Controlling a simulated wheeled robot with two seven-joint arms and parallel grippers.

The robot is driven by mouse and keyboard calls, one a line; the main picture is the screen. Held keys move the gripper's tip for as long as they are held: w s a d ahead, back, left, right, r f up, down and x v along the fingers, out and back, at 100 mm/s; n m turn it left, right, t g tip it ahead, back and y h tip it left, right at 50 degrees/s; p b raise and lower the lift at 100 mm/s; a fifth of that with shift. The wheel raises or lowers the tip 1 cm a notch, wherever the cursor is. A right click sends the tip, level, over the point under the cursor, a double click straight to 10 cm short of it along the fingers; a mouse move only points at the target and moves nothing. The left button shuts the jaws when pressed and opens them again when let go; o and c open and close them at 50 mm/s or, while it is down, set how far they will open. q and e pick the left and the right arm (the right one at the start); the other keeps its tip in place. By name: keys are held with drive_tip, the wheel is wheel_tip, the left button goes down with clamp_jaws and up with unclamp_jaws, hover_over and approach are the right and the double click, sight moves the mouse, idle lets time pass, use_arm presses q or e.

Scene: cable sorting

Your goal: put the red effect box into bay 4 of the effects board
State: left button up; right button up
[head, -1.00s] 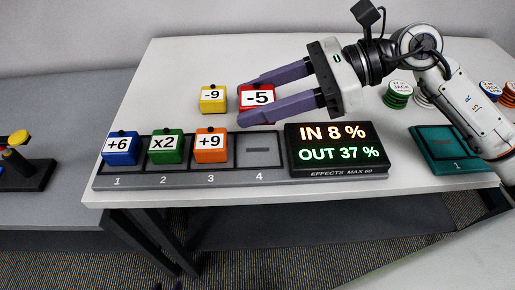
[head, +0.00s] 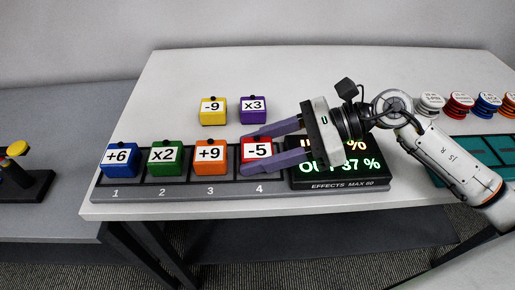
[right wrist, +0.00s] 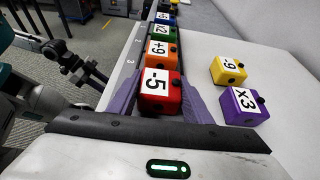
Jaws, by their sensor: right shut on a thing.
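The red effect box (head: 257,152), marked -5, is at bay 4 of the effects board (head: 190,192), in line with the boxes in the other bays. My right gripper (head: 270,150) is shut on it, with one purple finger on its far side and one on its near side. The right wrist view also shows the red box (right wrist: 160,93) between the two fingers. Whether its underside rests fully on the bay floor is hidden.
Bays 1 to 3 hold a blue +6 box (head: 119,159), a green x2 box (head: 166,157) and an orange +9 box (head: 210,153). A yellow -9 box (head: 213,111) and a purple x3 box (head: 253,110) stand behind. My right gripper partly covers the display (head: 345,183).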

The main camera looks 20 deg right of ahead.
drive_tip(key=o, duration=1.2)
drive_tip(key=shift+f, duration=0.1)
drive_tip(key=shift+c, duration=0.2)
drive_tip(key=b+v, duration=0.1)
drive_tip(key=v, duration=1)
drive_tip(key=shift+s+d+r, duration=0.2)
drive_tip(key=shift+d+r, duration=0.1)
drive_tip(key=shift+d, duration=0.2)
